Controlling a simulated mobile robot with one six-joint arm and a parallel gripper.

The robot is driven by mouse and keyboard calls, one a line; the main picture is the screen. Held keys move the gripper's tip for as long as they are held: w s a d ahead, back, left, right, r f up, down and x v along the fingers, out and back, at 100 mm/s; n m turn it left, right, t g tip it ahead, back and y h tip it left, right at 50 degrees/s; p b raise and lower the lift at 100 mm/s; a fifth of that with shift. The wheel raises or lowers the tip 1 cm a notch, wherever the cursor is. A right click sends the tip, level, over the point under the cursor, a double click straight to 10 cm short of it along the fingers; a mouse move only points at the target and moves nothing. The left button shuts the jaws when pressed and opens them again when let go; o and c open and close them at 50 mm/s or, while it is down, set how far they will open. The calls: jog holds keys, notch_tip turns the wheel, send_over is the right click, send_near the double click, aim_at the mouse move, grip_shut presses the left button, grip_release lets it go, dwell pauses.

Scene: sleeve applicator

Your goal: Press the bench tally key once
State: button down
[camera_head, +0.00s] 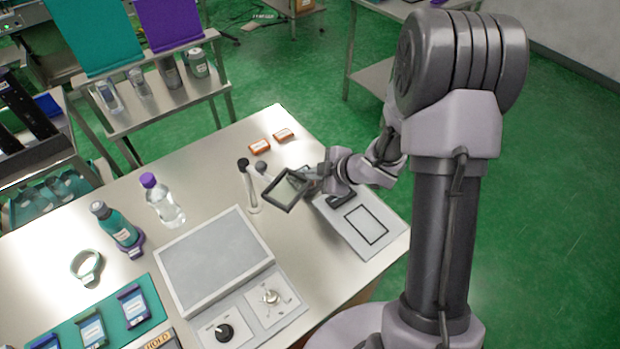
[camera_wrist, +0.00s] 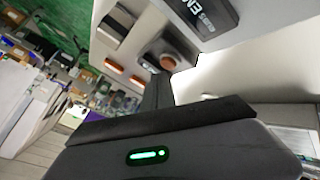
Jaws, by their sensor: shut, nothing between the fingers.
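I cannot make out for sure which part is the bench tally key. A white panel (camera_head: 372,228) at the right end of the bench carries a black outlined square and a dark block (camera_head: 341,198), partly under my arm. My gripper (camera_head: 312,174) is shut and empty, low over the bench beside this panel; its fingertips are hard to make out. A dark grey-faced frame (camera_head: 284,191) shows just left of it. In the wrist view my dark gripper (camera_wrist: 158,92) fills the bottom, near a dark block with white lettering (camera_wrist: 205,14) and small orange parts (camera_wrist: 114,66).
Two orange items (camera_head: 260,147) lie behind my gripper. Dark-topped posts (camera_head: 248,183) stand left of it. A grey-topped tray (camera_head: 213,257), knob panel (camera_head: 224,333), clear bottle (camera_head: 163,201) and teal bottle (camera_head: 118,228) stand farther left. The bench's back middle is clear.

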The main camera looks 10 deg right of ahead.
jog(key=shift+r, duration=0.3)
jog(key=shift+r, duration=0.1)
notch_tip(320, 180, up, 5)
jog(key=p, duration=0.5)
dwell(0.5)
